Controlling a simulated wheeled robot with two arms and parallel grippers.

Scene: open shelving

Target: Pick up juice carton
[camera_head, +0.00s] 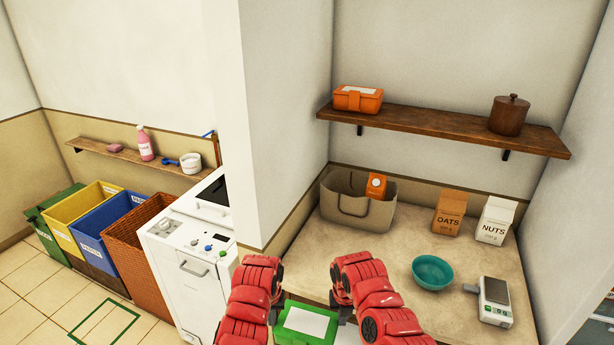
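An orange carton (376,185), which looks like the juice carton, stands in a grey-beige bag (342,206) at the back left of the counter. Only its upper part shows above the bag's rim. My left gripper (275,314) and my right gripper (345,313) are low in the view, well in front of the bag and apart from the carton. A green box with a white label (306,322) is between them. My arms hide most of both grippers, so I cannot tell whether they are open or touch the box.
On the counter (400,240) are an oats carton (449,213), a nuts carton (495,221), a teal bowl (432,272) and a scale (494,300). A wooden shelf (430,124) overhangs the back. A wall (270,120) rises left of the counter.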

